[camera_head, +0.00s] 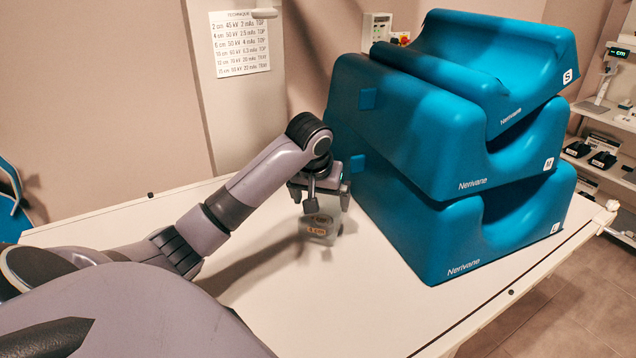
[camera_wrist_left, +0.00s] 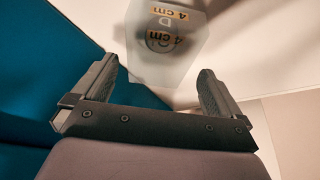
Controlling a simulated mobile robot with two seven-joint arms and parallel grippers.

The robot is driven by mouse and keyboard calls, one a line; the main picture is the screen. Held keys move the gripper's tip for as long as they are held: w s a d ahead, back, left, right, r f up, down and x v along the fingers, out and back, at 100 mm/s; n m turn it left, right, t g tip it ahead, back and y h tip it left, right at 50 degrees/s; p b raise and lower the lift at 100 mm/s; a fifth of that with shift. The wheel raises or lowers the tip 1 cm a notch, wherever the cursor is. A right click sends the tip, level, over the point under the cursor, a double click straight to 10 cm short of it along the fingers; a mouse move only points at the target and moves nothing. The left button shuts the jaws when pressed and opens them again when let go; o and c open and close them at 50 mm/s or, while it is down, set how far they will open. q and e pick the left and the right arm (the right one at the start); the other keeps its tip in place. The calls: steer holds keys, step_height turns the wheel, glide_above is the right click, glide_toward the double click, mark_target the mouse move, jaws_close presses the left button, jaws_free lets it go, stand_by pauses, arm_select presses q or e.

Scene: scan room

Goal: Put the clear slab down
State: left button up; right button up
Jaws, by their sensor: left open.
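The clear slab (camera_head: 319,231) is a small see-through block with orange "4 cm" labels. It appears to stand on the white table (camera_head: 330,310), just left of the blue cushions. My left gripper (camera_head: 327,203) is directly above the slab with its fingers pointing down. In the left wrist view the fingers (camera_wrist_left: 160,72) are wide apart, and the slab (camera_wrist_left: 163,68) shows between and beyond their tips. I cannot tell whether a finger touches it. My right gripper is out of view.
A tall stack of blue cushions (camera_head: 420,215) stands close to the right of my left gripper. The table's front middle is clear. A wall chart (camera_head: 240,43) hangs behind. Shelves (camera_head: 605,150) stand at the far right.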

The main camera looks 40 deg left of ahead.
arm_select(q)
steer(key=v, duration=0.7)
steer(key=shift+r, duration=0.2)
steer(key=shift+s, duration=0.1)
